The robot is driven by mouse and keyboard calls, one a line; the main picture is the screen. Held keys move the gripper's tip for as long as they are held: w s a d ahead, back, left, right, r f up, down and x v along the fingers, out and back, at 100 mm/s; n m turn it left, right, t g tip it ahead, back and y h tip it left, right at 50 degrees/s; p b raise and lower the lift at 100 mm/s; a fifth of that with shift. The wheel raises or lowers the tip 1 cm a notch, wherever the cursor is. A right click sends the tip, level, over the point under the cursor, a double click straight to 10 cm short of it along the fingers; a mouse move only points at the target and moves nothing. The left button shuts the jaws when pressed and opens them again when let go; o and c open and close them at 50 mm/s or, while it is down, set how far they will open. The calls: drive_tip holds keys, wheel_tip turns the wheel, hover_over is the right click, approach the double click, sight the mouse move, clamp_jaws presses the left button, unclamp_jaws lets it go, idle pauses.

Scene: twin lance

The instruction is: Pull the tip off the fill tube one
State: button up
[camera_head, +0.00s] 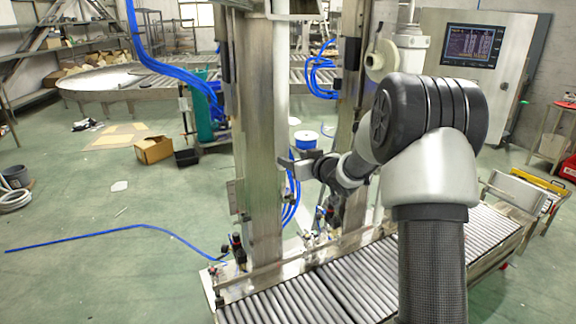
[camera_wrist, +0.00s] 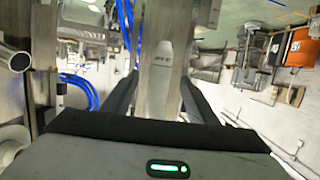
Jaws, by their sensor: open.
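My gripper (camera_head: 300,166) is beside the wide steel upright (camera_head: 260,130) in the head view, at the end of my arm. In the wrist view my gripper (camera_wrist: 160,100) has its two dark fingers spread apart. A steel post (camera_wrist: 163,20) and a pale grey piece with small lettering (camera_wrist: 165,58) show in the gap between the fingers. I cannot tell whether the fingers touch either one. I cannot make out for sure which part is fill tube one or its tip.
A roller conveyor (camera_head: 330,290) runs below the steel frame. A second upright (camera_head: 347,110) stands right of the first. A control screen (camera_head: 472,45) is at the back right. Blue hoses (camera_head: 290,200) hang by the frame. Open green floor lies left, with a cardboard box (camera_head: 153,150).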

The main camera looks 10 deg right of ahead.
drive_tip(key=shift+s+f+b+x, duration=0.1)
drive_tip(key=shift+f+b+x, duration=0.25)
drive_tip(key=shift+x, duration=1.25)
drive_tip(key=shift+s+f+b+x, duration=0.1)
drive_tip(key=shift+f+b+x, duration=0.2)
drive_tip(key=shift+x, duration=1.35)
drive_tip(key=shift+s+f+b+x, duration=0.1)
drive_tip(key=shift+f+b+x, duration=0.2)
drive_tip(key=shift+x, duration=1.3)
drive_tip(key=shift+c, duration=0.4)
drive_tip(key=c, duration=1.2)
drive_tip(key=shift+f, duration=0.1)
drive_tip(key=shift+f, duration=0.3)
drive_tip(key=shift+f, duration=0.35)
drive_tip(key=shift+b, duration=0.35)
